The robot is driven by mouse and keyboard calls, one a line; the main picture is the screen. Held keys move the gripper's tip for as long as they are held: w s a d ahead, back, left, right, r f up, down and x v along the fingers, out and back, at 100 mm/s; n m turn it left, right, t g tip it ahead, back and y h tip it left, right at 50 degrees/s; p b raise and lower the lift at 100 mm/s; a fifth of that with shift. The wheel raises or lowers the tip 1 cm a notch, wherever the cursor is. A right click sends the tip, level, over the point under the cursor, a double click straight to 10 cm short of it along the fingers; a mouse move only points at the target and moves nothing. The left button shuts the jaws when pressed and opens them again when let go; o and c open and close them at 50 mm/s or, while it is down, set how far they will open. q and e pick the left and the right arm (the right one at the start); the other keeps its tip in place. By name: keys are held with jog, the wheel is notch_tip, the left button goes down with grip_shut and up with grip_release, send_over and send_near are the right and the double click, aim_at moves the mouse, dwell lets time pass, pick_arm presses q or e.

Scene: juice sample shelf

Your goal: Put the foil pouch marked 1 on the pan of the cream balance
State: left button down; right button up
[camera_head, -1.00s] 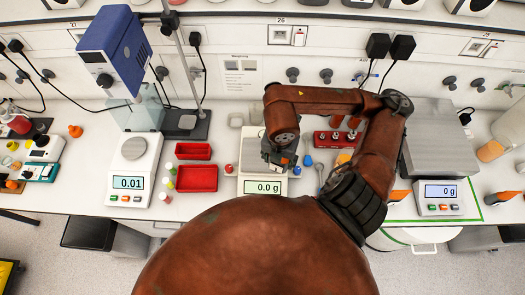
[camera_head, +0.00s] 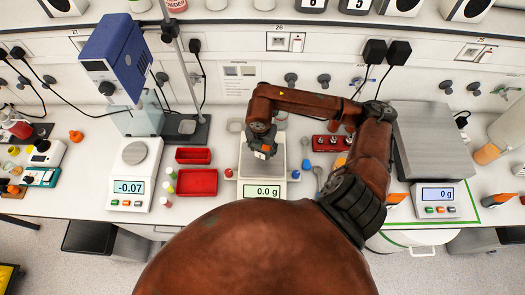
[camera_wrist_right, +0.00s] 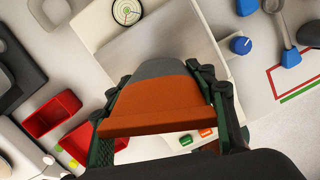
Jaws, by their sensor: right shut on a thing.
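The cream balance (camera_head: 247,183) stands in the middle of the bench and its display reads 0.0 g. Its flat metal pan (camera_wrist_right: 185,38) also shows in the right wrist view. My right gripper (camera_head: 262,150) is over the pan in the head view. It is shut on an orange and grey pouch (camera_wrist_right: 155,98), held between both fingers. The pouch appears apart from the pan, though the gap is hard to judge. No number is readable on it, and in the head view the gripper mostly hides it. My left gripper is not in view.
Red trays (camera_head: 197,183) and small capped vials lie left of the cream balance. A white balance (camera_head: 135,180) reading -0.07 stands farther left. Blue-capped items and a red block (camera_head: 330,143) are to the right, then a large grey scale (camera_head: 432,145).

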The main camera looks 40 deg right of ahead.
aim_at(262, 153)
notch_tip(262, 153, down, 3)
jog(key=shift+p, duration=0.8)
jog(key=shift+w+f, duration=0.1)
jog(key=shift+f, duration=0.2)
jog(key=o, duration=1.4)
jog(key=shift+r, duration=0.1)
jog(key=shift+r, duration=0.25)
jog(key=r+b, duration=0.1)
jog(key=r, duration=0.2)
jog(key=r+b, duration=0.1)
jog(key=r, duration=0.3)
jog(key=a+r+b, duration=0.1)
jog(key=r, duration=0.2)
jog(key=shift+s+r, duration=0.15)
jog(key=shift+s, duration=0.2)
jog(key=shift+s+r, duration=0.1)
jog(key=shift+r, duration=0.55)
